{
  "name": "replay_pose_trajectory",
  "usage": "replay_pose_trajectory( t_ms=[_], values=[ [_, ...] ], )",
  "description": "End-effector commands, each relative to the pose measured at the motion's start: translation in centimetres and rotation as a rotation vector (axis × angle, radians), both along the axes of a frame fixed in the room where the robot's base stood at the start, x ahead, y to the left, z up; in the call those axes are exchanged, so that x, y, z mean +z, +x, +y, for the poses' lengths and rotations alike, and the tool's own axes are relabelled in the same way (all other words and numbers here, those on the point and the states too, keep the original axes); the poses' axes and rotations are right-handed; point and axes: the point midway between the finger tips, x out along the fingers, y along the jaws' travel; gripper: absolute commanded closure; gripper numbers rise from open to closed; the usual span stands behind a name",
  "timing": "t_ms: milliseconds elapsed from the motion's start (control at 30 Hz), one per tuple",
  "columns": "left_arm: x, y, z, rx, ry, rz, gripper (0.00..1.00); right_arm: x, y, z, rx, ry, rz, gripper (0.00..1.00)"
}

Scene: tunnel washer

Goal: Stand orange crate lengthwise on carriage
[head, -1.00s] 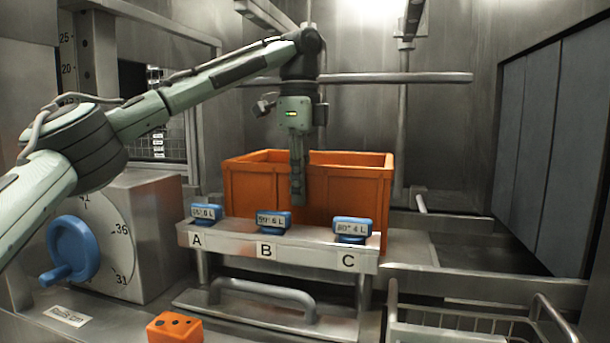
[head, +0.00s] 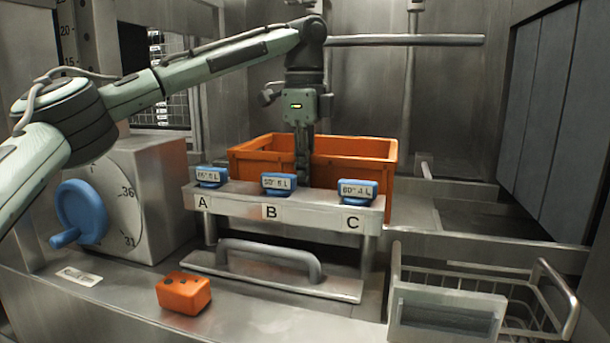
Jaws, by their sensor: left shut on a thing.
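The orange crate (head: 350,172) is upright behind the lettered bar, with its long side running left to right. Its lower part is hidden by the bar, so I cannot tell whether it rests on anything. My left gripper (head: 303,168) points straight down and is shut on the crate's near wall, around the middle. The fingertips are partly hidden behind the blue blocks. I cannot clearly make out the carriage; the bar hides the area under the crate. My right gripper is not in view.
A steel bar (head: 240,208) marked A, B, C carries blue labelled blocks in front of the crate. A handle (head: 270,250) is below it. An orange dotted block (head: 184,293), a blue crank (head: 80,213) and a wire basket (head: 535,310) are nearer.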

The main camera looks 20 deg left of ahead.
Motion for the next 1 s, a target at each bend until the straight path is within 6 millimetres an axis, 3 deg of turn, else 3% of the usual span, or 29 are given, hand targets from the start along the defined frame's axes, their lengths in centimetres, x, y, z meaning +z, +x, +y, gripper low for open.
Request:
replay_pose_trajectory(
  t_ms=[67, 100, 267, 633, 767, 1000],
  values=[
    [0.2, 0.0, 0.0, 0.000, -0.001, -0.003, 1.00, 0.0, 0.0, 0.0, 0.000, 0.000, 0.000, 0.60],
    [0.2, 0.0, 0.0, 0.000, -0.001, -0.003, 0.90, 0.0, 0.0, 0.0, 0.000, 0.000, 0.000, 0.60],
    [0.1, 0.0, 0.0, 0.000, -0.001, -0.002, 0.70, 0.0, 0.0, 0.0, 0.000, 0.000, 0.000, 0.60],
    [0.4, 0.0, 0.0, 0.000, 0.001, 0.001, 0.69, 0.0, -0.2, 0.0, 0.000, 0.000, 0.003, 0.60],
    [2.1, 0.0, -0.1, 0.000, -0.001, -0.001, 0.69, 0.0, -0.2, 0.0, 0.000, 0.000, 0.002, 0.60],
    [7.5, -0.1, 0.0, 0.003, 0.001, -0.005, 0.69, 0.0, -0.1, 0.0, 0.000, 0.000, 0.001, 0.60]
  ],
)
